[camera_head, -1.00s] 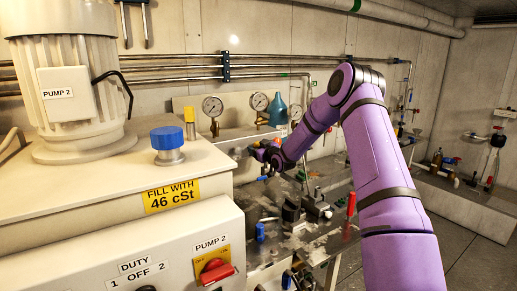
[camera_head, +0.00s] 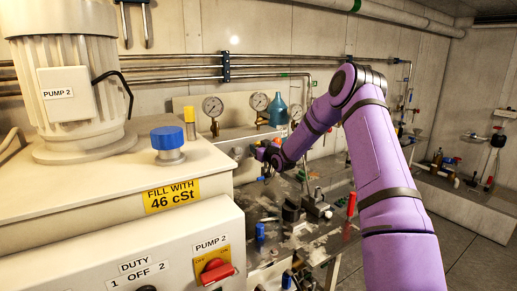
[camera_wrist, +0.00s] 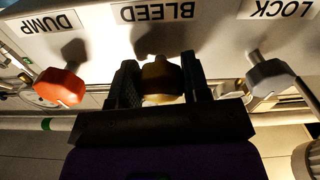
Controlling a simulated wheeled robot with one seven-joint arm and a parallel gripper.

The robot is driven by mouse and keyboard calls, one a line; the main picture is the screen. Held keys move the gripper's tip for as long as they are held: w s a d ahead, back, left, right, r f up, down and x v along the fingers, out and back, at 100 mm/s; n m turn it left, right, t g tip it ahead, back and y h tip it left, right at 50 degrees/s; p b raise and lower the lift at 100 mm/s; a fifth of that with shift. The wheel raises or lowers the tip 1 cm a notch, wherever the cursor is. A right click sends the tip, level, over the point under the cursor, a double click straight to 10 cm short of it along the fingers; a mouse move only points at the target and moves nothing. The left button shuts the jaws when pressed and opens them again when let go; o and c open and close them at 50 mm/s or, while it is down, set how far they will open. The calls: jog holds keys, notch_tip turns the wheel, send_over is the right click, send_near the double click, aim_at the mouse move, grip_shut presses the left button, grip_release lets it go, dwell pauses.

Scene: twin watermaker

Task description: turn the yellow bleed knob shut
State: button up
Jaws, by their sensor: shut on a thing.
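The yellow bleed knob (camera_wrist: 160,80) is in the middle of the wrist view, in front of the upside-down BLEED label (camera_wrist: 153,11). My gripper (camera_wrist: 162,84) is shut on it, with one dark finger on each side of the knob. In the head view, my gripper (camera_head: 262,152) is at the end of the purple arm, close to the manifold face behind the tank; the bleed knob cannot be made out there. The knob's stem and exact turn angle are hard to see in the dim light.
An orange-red knob (camera_wrist: 59,87) under DUMP stands left of my gripper and a grey knob (camera_wrist: 269,76) under LOCK stands right, both close by. Gauges (camera_head: 213,107) and a teal bottle (camera_head: 278,110) stand above the arm's end. A cream tank (camera_head: 100,185) fills the left foreground.

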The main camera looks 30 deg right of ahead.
jog(key=m, duration=0.8)
jog(key=shift+a, duration=0.1)
jog(key=m, duration=0.4)
jog(key=shift+m, duration=0.3)
jog(key=shift+a+r+m, duration=0.1)
jog(key=shift+m, duration=1.8)
jog(key=o, duration=0.9)
jog(key=shift+o, duration=0.2)
jog(key=shift+s, duration=0.1)
